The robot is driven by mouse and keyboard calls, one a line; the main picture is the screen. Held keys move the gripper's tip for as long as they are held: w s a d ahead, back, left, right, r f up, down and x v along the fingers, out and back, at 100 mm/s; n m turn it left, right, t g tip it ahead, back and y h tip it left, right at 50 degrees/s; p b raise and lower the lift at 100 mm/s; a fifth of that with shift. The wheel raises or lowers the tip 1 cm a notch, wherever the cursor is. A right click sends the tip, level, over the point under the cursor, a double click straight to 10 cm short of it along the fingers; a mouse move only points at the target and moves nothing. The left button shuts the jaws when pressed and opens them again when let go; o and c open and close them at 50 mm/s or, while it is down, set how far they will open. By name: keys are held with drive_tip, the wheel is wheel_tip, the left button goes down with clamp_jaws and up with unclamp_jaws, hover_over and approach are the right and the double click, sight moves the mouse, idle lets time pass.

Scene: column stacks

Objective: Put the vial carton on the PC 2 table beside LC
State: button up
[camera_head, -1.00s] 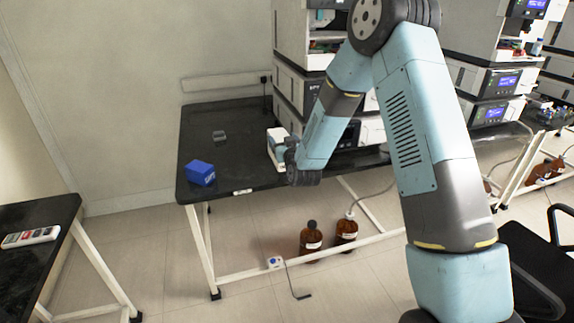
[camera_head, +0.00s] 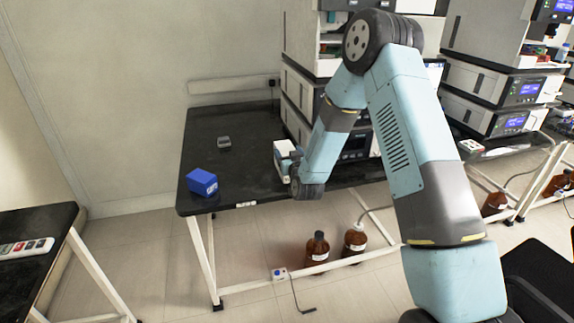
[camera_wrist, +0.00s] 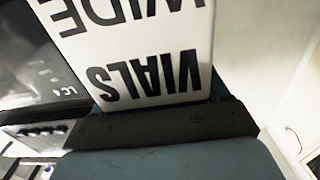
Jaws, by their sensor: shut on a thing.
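The vial carton (camera_wrist: 150,50) is white with black lettering reading VIALS and WIDE, and it fills much of the wrist view. In the head view the carton (camera_head: 283,150) shows as a small white block over the front part of the black-topped table (camera_head: 225,120), just left of the stacked LC instrument (camera_head: 300,90). My gripper (camera_head: 292,172) is shut on the carton, and my wrist hides part of it. I cannot tell whether the carton's base touches the table top. A label starting with LC (camera_wrist: 68,91) shows beside the carton in the wrist view.
A blue box (camera_head: 202,182) sits at the table's front left, and a small grey item (camera_head: 224,142) lies farther back. The table top between them and the carton is clear. Brown bottles (camera_head: 317,248) stand on the floor below. Another black table (camera_head: 30,225) is at left.

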drive_tip(key=shift+f, duration=2.1)
drive_tip(key=o, duration=1.4)
drive_tip(key=shift+o, duration=0.2)
drive_tip(key=shift+s+d, duration=0.1)
drive_tip(key=shift+s, duration=0.05)
drive_tip(key=v, duration=1.1)
drive_tip(key=shift+s, duration=0.35)
